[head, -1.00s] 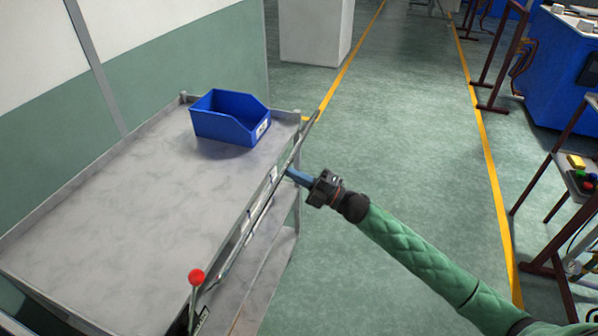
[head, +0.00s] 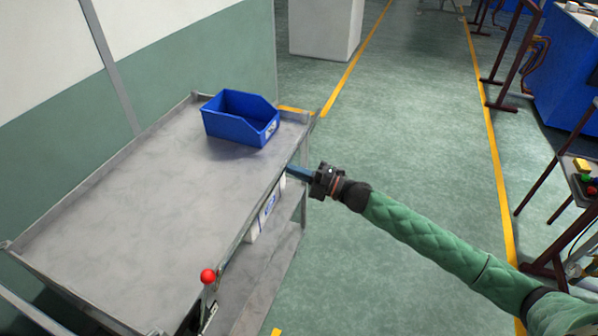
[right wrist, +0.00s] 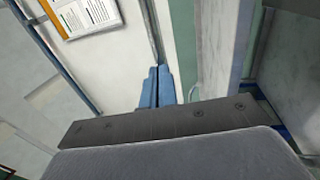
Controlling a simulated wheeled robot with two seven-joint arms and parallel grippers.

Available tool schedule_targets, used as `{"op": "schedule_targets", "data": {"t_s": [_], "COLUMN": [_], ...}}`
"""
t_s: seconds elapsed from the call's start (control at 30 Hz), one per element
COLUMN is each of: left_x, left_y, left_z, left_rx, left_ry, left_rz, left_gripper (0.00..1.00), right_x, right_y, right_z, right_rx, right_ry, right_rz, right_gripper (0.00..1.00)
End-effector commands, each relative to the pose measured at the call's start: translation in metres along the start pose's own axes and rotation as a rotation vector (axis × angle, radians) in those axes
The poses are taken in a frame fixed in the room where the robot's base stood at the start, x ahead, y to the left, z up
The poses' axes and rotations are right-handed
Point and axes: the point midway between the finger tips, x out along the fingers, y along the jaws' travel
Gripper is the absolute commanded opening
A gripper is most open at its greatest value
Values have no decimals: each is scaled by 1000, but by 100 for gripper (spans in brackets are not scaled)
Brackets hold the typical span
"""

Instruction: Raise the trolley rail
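The grey metal trolley (head: 110,215) stands at left with its flat top in view. Its thin rail (head: 258,199) runs along the top's right long edge, close against it. A lever with a red ball knob (head: 208,276) stands at the near right corner. My right gripper (head: 291,171) reaches in from the right, its blue fingers at the outer side of that edge, near the far end. In the right wrist view the fingers (right wrist: 156,86) are side by side and look shut. Whether they touch the rail is unclear. My left gripper is out of view.
A blue bin (head: 240,119) sits on the far part of the trolley top. A lower shelf (head: 260,285) shows beneath, with a white labelled item (head: 264,213) under the edge. The wall is close at left. Green floor (head: 410,130) is open at right.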

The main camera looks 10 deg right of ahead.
Motion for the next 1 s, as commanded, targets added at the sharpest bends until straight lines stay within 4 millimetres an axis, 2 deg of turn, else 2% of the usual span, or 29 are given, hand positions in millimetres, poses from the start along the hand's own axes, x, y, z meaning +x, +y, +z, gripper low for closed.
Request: {"op": "schedule_targets", "data": {"t_s": [0.6, 1.0], "left_x": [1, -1], "left_y": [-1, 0], "left_z": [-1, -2], "left_rx": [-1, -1], "left_ry": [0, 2], "left_rz": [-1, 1], "left_gripper": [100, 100], "right_x": [43, 53], "right_y": [11, 12], "right_z": [0, 0], "right_rx": [1, 1], "right_ry": [0, 0], "right_rz": [1, 0], "right_gripper": [0, 0]}}
